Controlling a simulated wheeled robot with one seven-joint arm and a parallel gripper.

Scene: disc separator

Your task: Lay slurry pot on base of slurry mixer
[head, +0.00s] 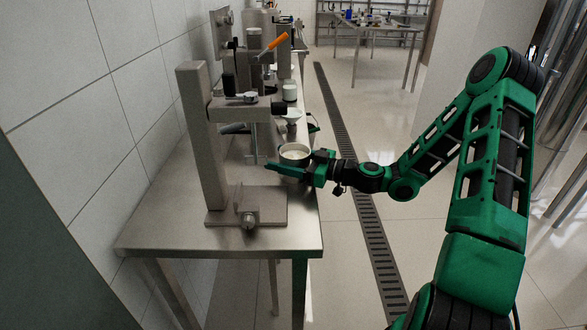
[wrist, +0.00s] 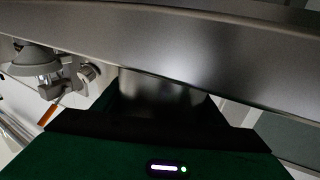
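The slurry mixer (head: 203,140) is a grey metal stand with a tall column and a flat base plate (head: 262,202), on the near part of the steel table. The base plate looks bare apart from a knob at its front edge. The slurry pot (head: 294,152) is a round metal pot with pale contents, behind and to the right of the base plate. My green gripper (head: 297,172) has its fingers around the pot and looks shut on it. The wrist view shows the pot's metal side (wrist: 162,92) between the fingers. I cannot tell whether the pot touches the table.
The steel table (head: 165,225) runs along the tiled wall. Behind the mixer stand other machines, one with an orange handle (head: 278,41), and a white jar (head: 290,92). A floor drain (head: 372,230) runs beside the table. The mixer's upper arm (head: 245,108) overhangs its base.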

